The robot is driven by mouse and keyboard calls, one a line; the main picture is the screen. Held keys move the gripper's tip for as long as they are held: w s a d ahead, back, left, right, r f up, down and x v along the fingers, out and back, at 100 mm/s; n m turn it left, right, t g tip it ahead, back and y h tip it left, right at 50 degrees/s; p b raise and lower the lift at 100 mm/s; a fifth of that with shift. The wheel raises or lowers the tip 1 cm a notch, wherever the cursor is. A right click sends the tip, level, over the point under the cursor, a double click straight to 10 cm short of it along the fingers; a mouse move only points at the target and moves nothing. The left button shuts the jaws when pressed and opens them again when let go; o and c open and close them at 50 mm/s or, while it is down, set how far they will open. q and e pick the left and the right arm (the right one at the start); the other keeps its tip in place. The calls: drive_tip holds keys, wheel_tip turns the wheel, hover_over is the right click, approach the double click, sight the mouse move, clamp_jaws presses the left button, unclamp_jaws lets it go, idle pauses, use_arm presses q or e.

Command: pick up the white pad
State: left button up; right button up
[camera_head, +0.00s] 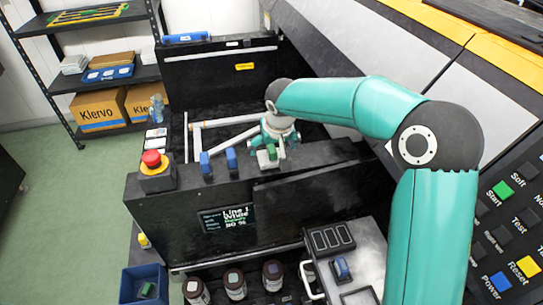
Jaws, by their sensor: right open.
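A small white flat item (156,133), which may be the white pad, lies on the narrow dark ledge at the left of the machine, behind the red button. It is too small to tell its exact shape. My right gripper (268,155) is at the end of the teal arm, well to the right of that item and apart from it. My left gripper is not in view.
A red button (151,158) and two blue handles (205,164) stand along the panel's top. A clear bottle (157,107) stands behind the ledge. Ink bottles (234,284) and a blue bin (130,284) are in front. A shelf (112,78) holds boxes and white stacks.

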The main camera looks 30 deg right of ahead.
sight(272, 150)
drive_tip(key=x, duration=0.3)
drive_tip(key=shift+a+f, duration=0.1)
drive_tip(key=shift+f, duration=0.25)
drive_tip(key=c, duration=1)
drive_tip(key=shift+r, duration=0.2)
